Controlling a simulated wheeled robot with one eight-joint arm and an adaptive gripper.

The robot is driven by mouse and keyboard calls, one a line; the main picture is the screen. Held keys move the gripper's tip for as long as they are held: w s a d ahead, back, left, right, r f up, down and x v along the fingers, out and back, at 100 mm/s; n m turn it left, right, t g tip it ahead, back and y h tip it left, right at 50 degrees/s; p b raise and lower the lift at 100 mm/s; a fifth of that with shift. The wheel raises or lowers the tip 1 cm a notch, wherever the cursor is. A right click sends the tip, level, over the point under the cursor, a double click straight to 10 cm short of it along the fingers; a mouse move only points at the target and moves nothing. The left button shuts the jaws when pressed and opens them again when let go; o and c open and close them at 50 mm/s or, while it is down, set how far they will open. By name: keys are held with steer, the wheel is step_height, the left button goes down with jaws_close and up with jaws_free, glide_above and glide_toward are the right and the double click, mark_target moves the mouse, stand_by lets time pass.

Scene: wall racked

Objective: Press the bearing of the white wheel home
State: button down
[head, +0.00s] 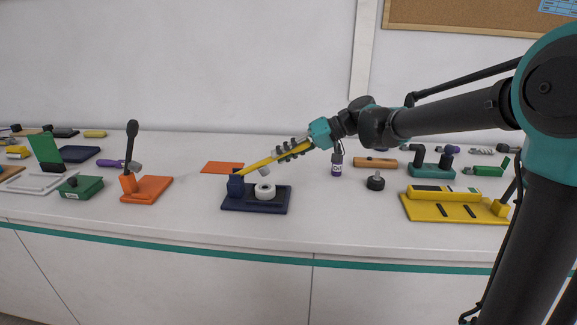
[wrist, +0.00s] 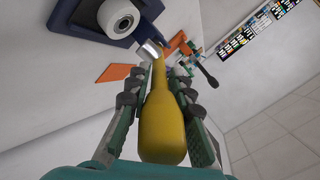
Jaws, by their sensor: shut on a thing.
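The white wheel (head: 265,191) lies flat on the navy press base (head: 278,208). It also shows at the top of the wrist view (wrist: 117,18), with a dark centre. The bearing cannot be told apart clearly. A yellow lever (head: 257,163) rises to the right from the navy post (head: 235,186) and passes above the wheel. A silver ram (wrist: 148,50) hangs beneath the lever, over the wheel; whether it touches is unclear. My gripper (head: 287,150) is shut on the lever's yellow handle (wrist: 163,125), which lies between both fingers.
An orange flat piece (head: 222,168) lies behind the press. An orange stand (head: 146,188) with a dark upright lever is to the left. A black knob (head: 375,182) and a yellow fixture (head: 450,207) are to the right. The bench front by the press is clear.

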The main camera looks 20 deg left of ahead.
steer(key=s+a+r+t+h, duration=0.2)
steer(key=a+r+h, duration=0.6)
steer(key=a+h, duration=0.1)
steer(key=shift+s+a, duration=0.35)
steer(key=shift+a, duration=0.35)
steer(key=c, duration=1.5)
jaws_free()
steer(key=shift+a, duration=0.1)
steer(key=shift+o, duration=1)
steer(key=shift+w+r, duration=0.1)
steer(key=shift+r, duration=0.05)
steer(key=v, duration=1.1)
steer(key=shift+r, duration=0.4)
